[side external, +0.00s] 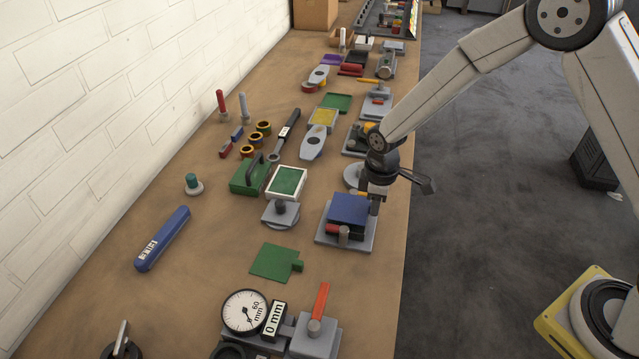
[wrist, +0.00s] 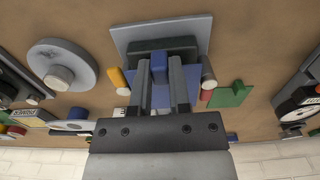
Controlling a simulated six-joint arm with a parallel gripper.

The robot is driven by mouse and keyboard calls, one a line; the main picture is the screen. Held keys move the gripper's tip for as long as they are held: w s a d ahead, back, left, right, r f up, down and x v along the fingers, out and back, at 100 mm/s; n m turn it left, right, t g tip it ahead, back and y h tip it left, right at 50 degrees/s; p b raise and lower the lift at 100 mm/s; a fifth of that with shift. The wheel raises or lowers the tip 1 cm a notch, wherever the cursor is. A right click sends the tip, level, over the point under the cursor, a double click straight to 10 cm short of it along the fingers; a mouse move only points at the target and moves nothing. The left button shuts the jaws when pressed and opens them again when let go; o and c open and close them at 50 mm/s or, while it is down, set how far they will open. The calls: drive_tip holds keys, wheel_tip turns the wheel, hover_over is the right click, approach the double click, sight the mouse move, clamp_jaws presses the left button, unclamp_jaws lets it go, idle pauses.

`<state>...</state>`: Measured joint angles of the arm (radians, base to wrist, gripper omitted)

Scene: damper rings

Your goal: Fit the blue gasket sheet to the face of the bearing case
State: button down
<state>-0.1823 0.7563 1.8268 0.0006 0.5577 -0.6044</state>
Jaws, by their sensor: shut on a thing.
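The blue gasket sheet (side external: 348,207) lies flat over the top of the dark bearing case (side external: 345,228), which stands on a grey base plate (side external: 365,244). My gripper (side external: 374,205) is at the right edge of the sheet. In the wrist view my gripper (wrist: 160,74) is shut on a blue tab of the sheet, and the sheet (wrist: 192,76) spreads to both sides of the fingers. The dark case (wrist: 140,46) shows beyond it. I cannot tell whether the sheet touches the face or is slightly above it.
A red-handled clamp with a grey post (side external: 343,236) stands at the case's front, and a yellow-orange part (wrist: 118,77) at its other side. A green tabbed sheet (side external: 273,262) lies nearby, with a dial gauge (side external: 244,312) in front. The bench's left part has free room.

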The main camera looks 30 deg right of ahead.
idle(0.3)
drive_tip(key=shift+r, duration=2.5)
drive_tip(key=shift+f, duration=2.8)
drive_tip(key=shift+f, duration=1)
drive_tip(key=c, duration=0.5)
unclamp_jaws()
drive_tip(key=shift+r, duration=3.9)
